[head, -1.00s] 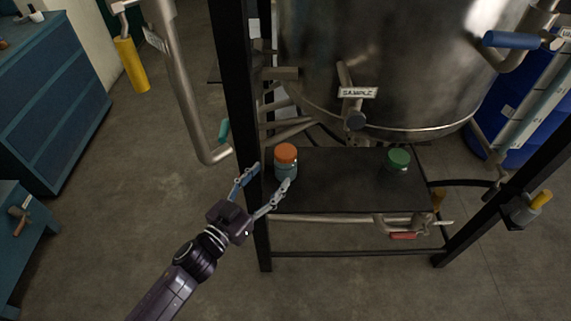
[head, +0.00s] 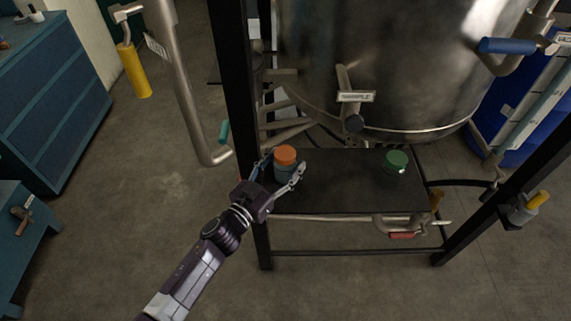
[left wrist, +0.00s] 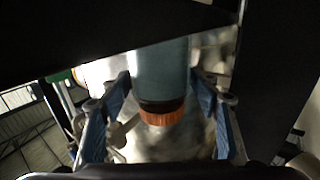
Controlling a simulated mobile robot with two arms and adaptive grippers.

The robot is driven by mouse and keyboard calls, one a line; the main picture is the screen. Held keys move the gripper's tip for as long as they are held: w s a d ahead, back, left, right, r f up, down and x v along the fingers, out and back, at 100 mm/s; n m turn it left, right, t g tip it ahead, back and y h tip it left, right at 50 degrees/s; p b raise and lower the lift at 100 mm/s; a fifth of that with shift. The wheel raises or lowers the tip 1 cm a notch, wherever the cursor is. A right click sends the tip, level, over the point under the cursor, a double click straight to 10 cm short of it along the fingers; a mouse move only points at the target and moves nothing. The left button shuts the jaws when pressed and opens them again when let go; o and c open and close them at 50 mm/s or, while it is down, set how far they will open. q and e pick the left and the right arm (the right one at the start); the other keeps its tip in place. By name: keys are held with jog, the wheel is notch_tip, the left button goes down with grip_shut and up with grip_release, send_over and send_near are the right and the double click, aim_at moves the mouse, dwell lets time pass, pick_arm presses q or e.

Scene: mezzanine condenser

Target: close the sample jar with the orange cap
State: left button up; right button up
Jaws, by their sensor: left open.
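A sample jar with a blue-grey body (head: 284,174) stands upright at the left end of the dark shelf under the tank. The orange cap (head: 285,154) sits on its top; I cannot tell how tightly. My left gripper (head: 284,165) is open at the jar, one finger on each side. In the left wrist view the picture is upside down, with the jar body (left wrist: 162,70) and orange cap (left wrist: 163,117) between the two blue-padded fingers, with gaps on both sides. The jar's lower part is partly hidden by my finger in the head view. My right gripper is not seen.
A green-capped jar (head: 396,161) stands on the right of the shelf (head: 340,185). A black frame post (head: 240,100) rises close left of my gripper. The steel tank (head: 400,60) and its sample valve (head: 354,121) hang above. The shelf's middle is clear.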

aim_at(285, 154)
pick_arm(q)
jog(key=shift+w+d, duration=0.1)
jog(key=shift+w, duration=0.05)
jog(key=shift+c, duration=0.2)
jog(key=c, duration=1)
jog(key=shift+r, duration=0.1)
jog(key=shift+s+r, duration=0.25)
jog(key=shift+r, duration=0.1)
notch_tip(285, 154, up, 6)
jog(key=shift+r+p, duration=0.1)
jog(key=shift+p, duration=0.2)
jog(key=shift+s+b, duration=2.4)
jog(key=shift+s, duration=7.4)
